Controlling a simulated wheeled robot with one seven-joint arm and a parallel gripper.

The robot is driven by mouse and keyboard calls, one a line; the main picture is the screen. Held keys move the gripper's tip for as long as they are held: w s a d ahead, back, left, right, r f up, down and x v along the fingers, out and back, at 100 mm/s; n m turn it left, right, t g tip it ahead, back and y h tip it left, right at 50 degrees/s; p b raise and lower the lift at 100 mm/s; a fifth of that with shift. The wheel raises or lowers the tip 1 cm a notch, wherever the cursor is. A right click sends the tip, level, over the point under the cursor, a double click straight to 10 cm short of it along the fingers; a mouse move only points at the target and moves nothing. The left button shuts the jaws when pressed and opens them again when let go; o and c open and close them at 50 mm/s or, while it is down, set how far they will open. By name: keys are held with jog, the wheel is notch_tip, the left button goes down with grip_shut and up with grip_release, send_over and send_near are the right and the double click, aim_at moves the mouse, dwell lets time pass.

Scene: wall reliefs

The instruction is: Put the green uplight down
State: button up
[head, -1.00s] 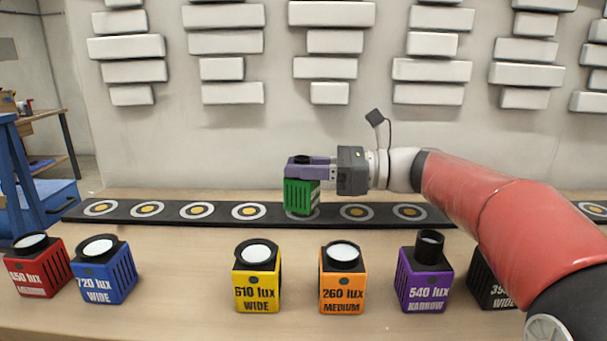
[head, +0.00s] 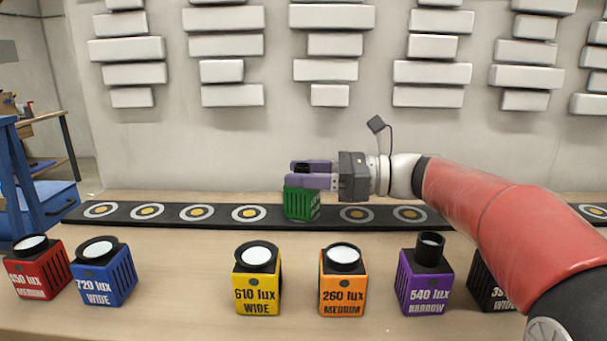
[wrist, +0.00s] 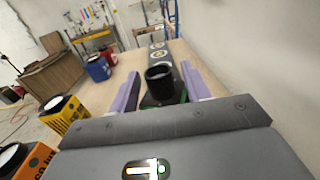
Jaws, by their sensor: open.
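The green uplight (head: 300,204) stands upright on the black strip (head: 330,216), covering one of its ringed spots. In the wrist view its black top tube (wrist: 160,84) rises between my fingers, with a little green body (wrist: 150,102) below. My gripper (head: 312,174) is level with the uplight's top, reaching in from the right. Its purple fingers are open, one on either side of the tube, with gaps showing in the wrist view (wrist: 156,90). The uplight's lower far side is hidden.
Ringed spots on the strip at left and right of the uplight are bare. In front stand red (head: 36,267), blue (head: 103,272), yellow (head: 257,278), orange (head: 343,279), purple (head: 424,275) and black (head: 490,283) uplights. White wall blocks (head: 333,70) hang behind.

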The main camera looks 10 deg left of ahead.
jog(key=d, duration=0.4)
jog(key=w+d, duration=0.1)
jog(key=d, duration=0.2)
jog(key=w+d, duration=0.1)
jog(key=d, duration=0.3)
jog(key=shift+d, duration=0.35)
